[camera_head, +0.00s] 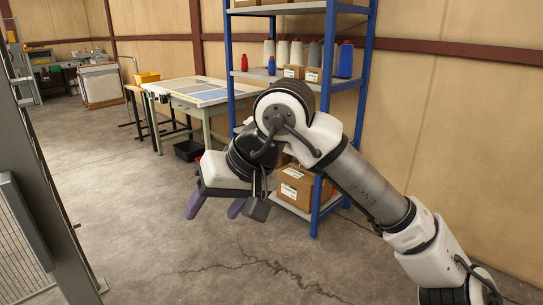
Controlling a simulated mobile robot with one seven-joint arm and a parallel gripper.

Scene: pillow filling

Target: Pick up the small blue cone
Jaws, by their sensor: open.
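A small blue cone-like item (272,66) stands on the upper shelf of the blue-framed rack, just right of a small red item. It is too small to make out in detail. A larger blue item with a red top (345,60) stands at the right end of the same shelf. My gripper (215,206) is open, with its two purple fingers apart and pointing down. It hangs over the floor, in front of and lower than the upper shelf, to the left of the rack. Nothing shows between the fingers.
The rack (327,90) also holds a red item (244,62), pale and grey cones (296,52) and cardboard boxes (297,188). My arm hides part of it. A work table (200,92) stands to its left. A grey post with mesh (45,190) borders the left. Open concrete floor lies between.

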